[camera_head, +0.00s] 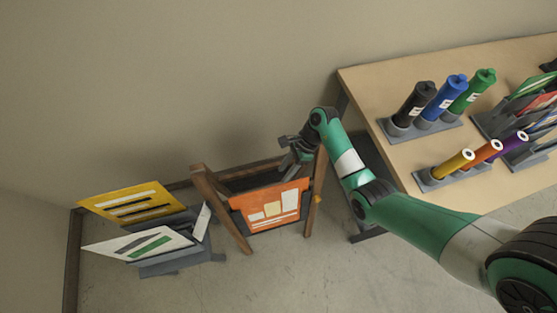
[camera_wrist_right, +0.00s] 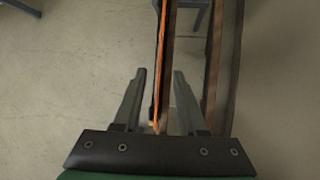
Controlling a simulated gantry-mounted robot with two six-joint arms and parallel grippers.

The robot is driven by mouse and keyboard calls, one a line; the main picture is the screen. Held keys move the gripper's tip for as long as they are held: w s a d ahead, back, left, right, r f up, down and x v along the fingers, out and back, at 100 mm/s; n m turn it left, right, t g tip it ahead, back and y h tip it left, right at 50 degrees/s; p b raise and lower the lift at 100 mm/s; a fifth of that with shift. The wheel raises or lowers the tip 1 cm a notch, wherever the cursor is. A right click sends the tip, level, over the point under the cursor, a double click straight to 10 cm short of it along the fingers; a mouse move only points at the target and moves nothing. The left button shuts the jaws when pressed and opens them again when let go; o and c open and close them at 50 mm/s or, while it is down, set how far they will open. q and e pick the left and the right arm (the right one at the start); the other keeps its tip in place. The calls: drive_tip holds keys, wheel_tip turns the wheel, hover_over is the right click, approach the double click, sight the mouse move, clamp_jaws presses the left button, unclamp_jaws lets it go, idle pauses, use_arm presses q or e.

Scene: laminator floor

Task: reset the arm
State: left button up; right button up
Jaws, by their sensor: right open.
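My right arm comes in from the lower right in the head view. Its gripper (camera_head: 290,158) is at the upper right of the wooden stand that holds the orange sign (camera_head: 270,207). In the right wrist view my gripper (camera_wrist_right: 160,74) is open, with its two fingers apart. The thin edge of the orange sign (camera_wrist_right: 169,38) and a dark wooden bar (camera_wrist_right: 156,95) show between the fingers in the picture. I cannot tell whether the fingers touch them. My left gripper is in neither view.
The wooden stand (camera_head: 222,208) is on the floor by the wall. A grey rack (camera_head: 170,262) with yellow and white boards stands left of it. A wooden table (camera_head: 365,85) with coloured cylinders in holders is at the right. The front floor is clear.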

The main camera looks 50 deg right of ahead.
drive_tip(key=shift+s+d+r, duration=0.2)
drive_tip(key=shift+d+r, duration=0.1)
drive_tip(key=shift+r, duration=0.3)
